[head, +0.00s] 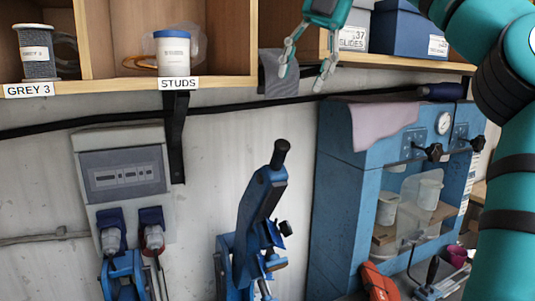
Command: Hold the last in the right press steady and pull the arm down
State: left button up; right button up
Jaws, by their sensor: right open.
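A blue lever press (245,230) stands at the bottom middle, and its arm (280,153) with a black grip points up. A second blue device (122,272) shows partly at the bottom left. I take the middle one as the right press, but cannot be sure. A last cannot be made out; the lower part of the press is cut off by the picture edge. My right gripper (302,79) is open and empty, fingers down, in front of the shelf, above and right of the press arm. My left gripper is not in view.
A wooden shelf (120,84) runs across the top, with a studs tub (173,52), a grey spool (37,62) and boxes (408,30). A grey cloth (272,78) hangs near my gripper. A blue cabinet (336,190) with a gauge stands right of the press.

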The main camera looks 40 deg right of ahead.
notch_tip(320, 180, down, 3)
jog(key=s, duration=0.1)
send_over(280, 168)
jog(key=s, duration=0.1)
jog(key=f, duration=0.7)
jog(key=shift+d+f, duration=0.2)
jog(key=shift+d, duration=0.15)
jog(key=x, duration=0.3)
jog(key=shift+f+p, duration=0.3)
jog(key=shift+p, duration=0.1)
jog(key=shift+f, duration=0.3)
jog(key=shift+w+f, duration=0.15)
jog(key=shift+f, duration=0.15)
jog(key=shift+a, duration=0.15)
jog(key=c, duration=0.6)
grip_shut()
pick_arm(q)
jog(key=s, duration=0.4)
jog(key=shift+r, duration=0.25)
